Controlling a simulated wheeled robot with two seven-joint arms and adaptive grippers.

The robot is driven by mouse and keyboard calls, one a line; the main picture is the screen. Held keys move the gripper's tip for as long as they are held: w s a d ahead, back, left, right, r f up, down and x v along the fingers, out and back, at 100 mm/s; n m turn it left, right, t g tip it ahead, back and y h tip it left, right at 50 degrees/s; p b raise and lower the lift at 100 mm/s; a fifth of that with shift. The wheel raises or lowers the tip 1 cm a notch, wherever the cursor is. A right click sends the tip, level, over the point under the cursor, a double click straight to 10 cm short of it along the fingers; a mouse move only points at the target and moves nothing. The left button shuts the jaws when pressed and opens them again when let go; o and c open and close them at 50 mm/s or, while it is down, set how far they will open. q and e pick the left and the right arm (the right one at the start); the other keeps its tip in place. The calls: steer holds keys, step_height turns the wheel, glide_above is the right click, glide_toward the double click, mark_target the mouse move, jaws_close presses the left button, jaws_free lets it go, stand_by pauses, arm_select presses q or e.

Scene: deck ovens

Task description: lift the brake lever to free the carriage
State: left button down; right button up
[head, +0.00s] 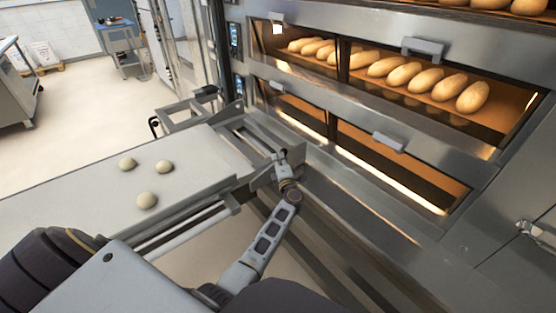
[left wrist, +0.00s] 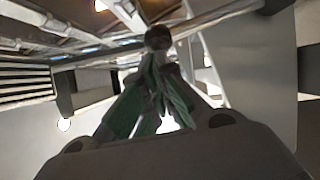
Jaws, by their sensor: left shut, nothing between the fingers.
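The carriage (head: 210,160) is a flat pale loading bed on a metal frame in front of the oven. My left gripper (head: 280,158) is at the bed's right front corner, close to the oven face, with its fingers shut and empty. In the left wrist view the green-padded fingers (left wrist: 160,85) come together just below a dark round knob (left wrist: 158,38) at a metal bar. This may be the brake lever's end; I cannot tell whether the fingers touch it. In the head view the lever is not clearly distinguishable beside the gripper. My right gripper is not in view.
Several dough balls, one of them (head: 147,200) nearest me, lie on the bed. The deck oven (head: 330,150) stands close on the right, with bread (head: 405,75) in its upper deck and protruding door handles (head: 388,142). Open floor (head: 60,130) lies at left.

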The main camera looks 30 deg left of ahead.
arm_select(q)
steer(key=shift+s+d, duration=0.1)
stand_by(0.7)
steer(key=v, duration=0.8)
steer(key=shift+d+f, duration=0.25)
steer(key=shift+f, duration=0.05)
steer(key=shift+a, duration=0.1)
stand_by(0.5)
steer(key=x, duration=0.7)
steer(key=shift+w+r, duration=0.3)
steer(key=shift+r, duration=0.1)
steer(key=shift+a, duration=0.15)
